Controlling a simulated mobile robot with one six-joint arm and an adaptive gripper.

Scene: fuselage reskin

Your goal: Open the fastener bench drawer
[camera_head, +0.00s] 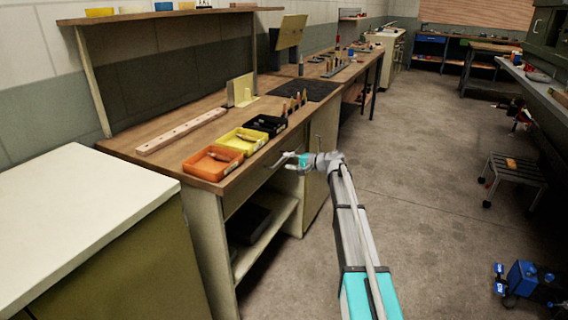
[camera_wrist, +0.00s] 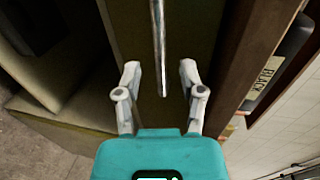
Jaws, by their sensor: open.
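The fastener bench (camera_head: 232,102) has a wooden top, and its drawer front (camera_head: 243,195) is a dark panel just under the front edge. In the wrist view the drawer front (camera_wrist: 190,30) fills the upper middle, with a long metal bar handle (camera_wrist: 158,45) across it. My gripper (camera_wrist: 160,66) is open, with one finger on each side of the handle's near end in the picture. I cannot tell whether either finger touches it. In the head view my gripper (camera_head: 283,160) is at the bench's front edge, and the handle is hard to make out. The drawer looks shut.
Orange (camera_head: 213,162), yellow (camera_head: 240,140) and black (camera_head: 266,124) bins stand along the bench's front edge. An open shelf (camera_head: 268,235) lies below the drawer. A white-topped cabinet (camera_head: 75,215) stands at the near left.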

